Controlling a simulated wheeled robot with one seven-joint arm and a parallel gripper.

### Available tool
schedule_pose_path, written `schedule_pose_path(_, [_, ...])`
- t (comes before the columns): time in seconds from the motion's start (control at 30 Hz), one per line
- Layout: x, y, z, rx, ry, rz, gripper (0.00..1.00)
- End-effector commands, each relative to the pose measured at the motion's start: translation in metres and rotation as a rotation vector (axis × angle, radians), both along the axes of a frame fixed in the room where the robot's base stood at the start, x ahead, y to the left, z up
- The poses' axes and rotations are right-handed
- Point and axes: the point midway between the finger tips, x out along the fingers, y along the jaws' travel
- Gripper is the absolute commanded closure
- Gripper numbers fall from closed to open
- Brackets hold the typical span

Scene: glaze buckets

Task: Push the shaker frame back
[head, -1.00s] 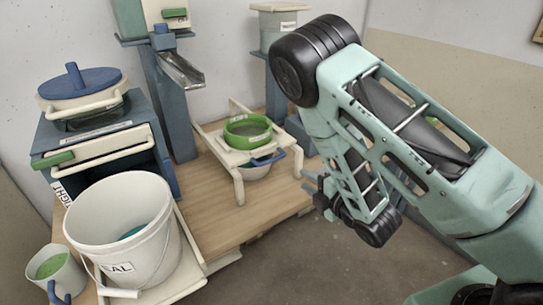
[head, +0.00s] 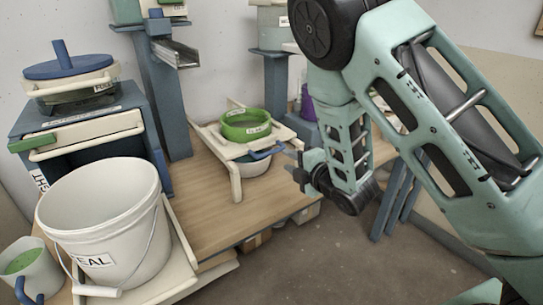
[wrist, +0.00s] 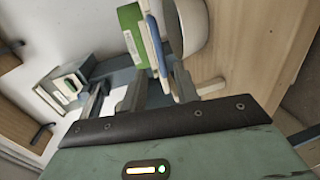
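The shaker frame (head: 236,185) is a cream frame on legs on the wooden bench, in the middle of the head view. A green sieve ring (head: 245,124) sits on top, and a pale bowl (head: 252,168) shows beneath. A blue handle (head: 266,151) sticks out on the side facing my gripper (head: 298,172). My gripper is just right of the frame, apart from it as far as I can see. In the wrist view my gripper (wrist: 157,85) has its fingers spread. The green ring (wrist: 131,36) and a blue part (wrist: 154,42) lie just beyond the fingertips.
A large white bucket (head: 100,220) and a small cup with green contents (head: 24,268) stand at the left. Behind them is a blue stand with a lidded pot (head: 70,75). A post with a metal chute (head: 176,53) rises behind the frame. Bare bench lies left of the frame.

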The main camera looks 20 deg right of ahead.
Motion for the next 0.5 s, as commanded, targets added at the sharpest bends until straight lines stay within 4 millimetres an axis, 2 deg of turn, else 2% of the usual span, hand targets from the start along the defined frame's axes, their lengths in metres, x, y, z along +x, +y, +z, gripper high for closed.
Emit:
schedule_pose_path(0.1, [0.024,0.009,-0.003,0.0,-0.001,0.003,0.69])
schedule_pose_path(0.3, [0.06,0.02,-0.011,0.0,-0.001,0.001,0.69])
schedule_pose_path(0.5, [0.082,0.027,-0.016,0.0,0.0,0.002,0.69])
